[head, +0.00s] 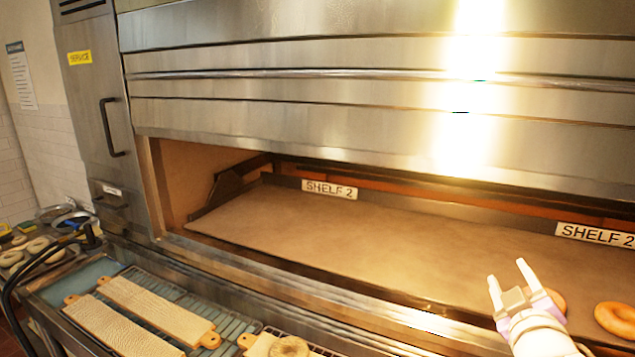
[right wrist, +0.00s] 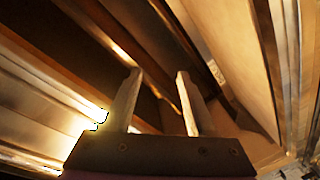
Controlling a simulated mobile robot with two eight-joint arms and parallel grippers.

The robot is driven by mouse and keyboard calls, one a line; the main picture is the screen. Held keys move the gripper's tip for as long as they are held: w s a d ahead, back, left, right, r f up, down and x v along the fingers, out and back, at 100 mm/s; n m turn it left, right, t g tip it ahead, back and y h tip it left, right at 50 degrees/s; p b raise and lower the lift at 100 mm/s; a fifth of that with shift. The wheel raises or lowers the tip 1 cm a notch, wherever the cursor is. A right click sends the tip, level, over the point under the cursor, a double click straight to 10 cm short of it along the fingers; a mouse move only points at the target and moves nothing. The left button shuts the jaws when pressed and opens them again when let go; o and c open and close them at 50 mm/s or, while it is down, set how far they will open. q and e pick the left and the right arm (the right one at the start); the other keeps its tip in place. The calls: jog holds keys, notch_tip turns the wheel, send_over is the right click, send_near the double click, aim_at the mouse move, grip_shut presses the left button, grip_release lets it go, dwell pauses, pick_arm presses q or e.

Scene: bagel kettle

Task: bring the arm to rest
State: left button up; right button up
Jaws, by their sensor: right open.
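My right gripper (head: 509,286) is at the lower right of the head view, in front of the open oven shelf (head: 330,232). Its two white fingers are spread apart with nothing between them. In the right wrist view the fingers (right wrist: 155,100) are also apart and empty, with oven surfaces behind them. One bagel (head: 555,300) is partly hidden behind the gripper. Another bagel (head: 616,319) lies to its right on the shelf. I cannot tell if the gripper touches the nearer bagel. My left gripper is not in view.
Wooden boards (head: 157,314) lie on a slatted rack below the oven, and a bagel (head: 289,347) rests on one board. Trays with bagels (head: 37,245) stand at the far left beside a black curved hose. The oven's front edge (head: 300,283) runs below the shelf, whose left and middle are bare.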

jog(key=s+a+f+m+g+y, duration=0.1)
jog(key=s+a+f+g, duration=0.2)
jog(key=f, duration=0.7)
jog(key=s+a+f+m+g+y, duration=0.2)
jog(key=s+a+f+g, duration=0.2)
jog(key=s+a+f, duration=0.3)
jog(key=s+a+f+m+g+y, duration=0.2)
jog(key=s+a+f, duration=0.3)
jog(key=f, duration=1)
jog(key=shift+s+f+g, duration=0.2)
jog(key=shift+s+g, duration=0.6)
jog(key=shift+s, duration=0.4)
